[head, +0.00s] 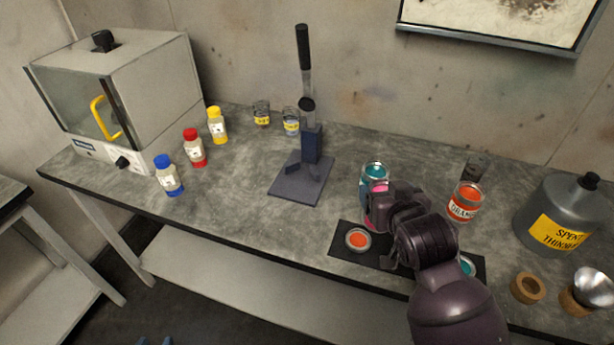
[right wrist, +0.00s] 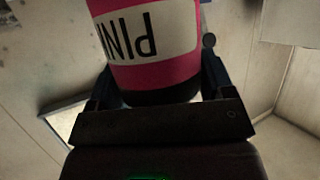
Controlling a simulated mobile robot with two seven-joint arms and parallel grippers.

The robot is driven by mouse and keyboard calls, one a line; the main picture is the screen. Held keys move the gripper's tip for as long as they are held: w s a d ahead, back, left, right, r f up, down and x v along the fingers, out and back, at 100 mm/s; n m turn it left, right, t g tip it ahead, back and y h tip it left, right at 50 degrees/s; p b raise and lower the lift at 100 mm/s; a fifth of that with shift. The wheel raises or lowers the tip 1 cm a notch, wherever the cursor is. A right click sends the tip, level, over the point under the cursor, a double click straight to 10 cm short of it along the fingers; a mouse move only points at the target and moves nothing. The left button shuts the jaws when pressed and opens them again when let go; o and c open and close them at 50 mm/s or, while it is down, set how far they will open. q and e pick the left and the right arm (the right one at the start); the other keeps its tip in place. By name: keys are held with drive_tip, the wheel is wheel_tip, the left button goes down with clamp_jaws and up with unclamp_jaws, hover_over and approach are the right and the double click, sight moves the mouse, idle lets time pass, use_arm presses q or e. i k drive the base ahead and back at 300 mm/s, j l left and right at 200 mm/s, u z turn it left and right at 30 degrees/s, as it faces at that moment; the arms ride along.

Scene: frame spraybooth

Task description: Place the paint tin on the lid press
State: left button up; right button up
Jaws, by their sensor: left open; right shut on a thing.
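A pink paint tin (right wrist: 155,75), its label partly readable as "PIN", is between the fingers of my right gripper (right wrist: 160,90). In the head view the right gripper (head: 382,205) hides most of the pink tin (head: 378,187), near the back edge of a black mat; whether the tin touches anything beneath is hidden. The lid press (head: 300,183), with a dark flat base, post and raised lever, stands left of it, its base bare. Only two bluish tips of my left gripper (head: 154,341) show at the bottom edge, apart and empty.
A teal tin (head: 375,171) stands just behind the pink one. An orange tin (head: 465,201) and a thinner can (head: 556,222) stand right. The black mat (head: 345,250) bears an open orange-topped lid. Bottles and a booth (head: 140,90) are left. The bench between mat and press is clear.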

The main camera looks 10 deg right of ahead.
sight(301, 180)
drive_tip(key=i+j+z, duration=0.15)
drive_tip(key=j+z, duration=0.25)
drive_tip(key=j, duration=0.3)
drive_tip(key=j+z, duration=0.35)
drive_tip(key=j, duration=0.3)
drive_tip(key=i+j, duration=0.15)
drive_tip(key=j, duration=0.15)
drive_tip(key=i+j+z, duration=0.15)
drive_tip(key=j, duration=0.4)
drive_tip(key=i+z, duration=0.05)
